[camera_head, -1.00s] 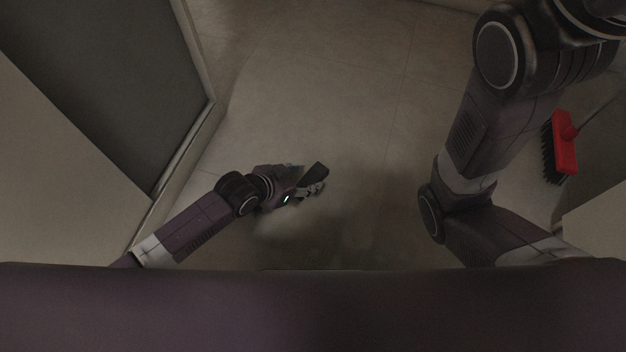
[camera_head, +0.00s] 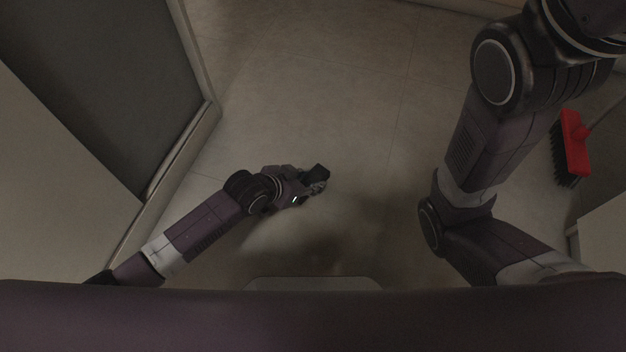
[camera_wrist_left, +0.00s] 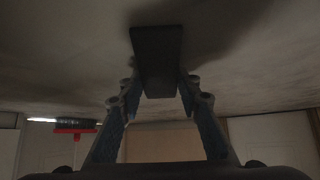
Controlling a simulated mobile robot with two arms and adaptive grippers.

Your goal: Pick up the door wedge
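The door wedge (camera_wrist_left: 157,58) is a dark, tapered block in the left wrist view, lying between the fingers with one end reaching beyond them. My left gripper (camera_wrist_left: 159,82) has a finger against each side of it and looks shut on it. In the head view the dark wedge (camera_head: 319,170) shows at the tip of my left gripper (camera_head: 318,184), low over the floor. Whether it touches the floor is not clear. My right arm fills the right side of the head view, but its gripper is out of view.
A red broom head (camera_head: 575,143) with dark bristles is at the right; it also shows in the left wrist view (camera_wrist_left: 75,130). A dark panel in a pale frame (camera_head: 180,150) stands at the left. The tiled floor (camera_head: 310,80) ahead is clear.

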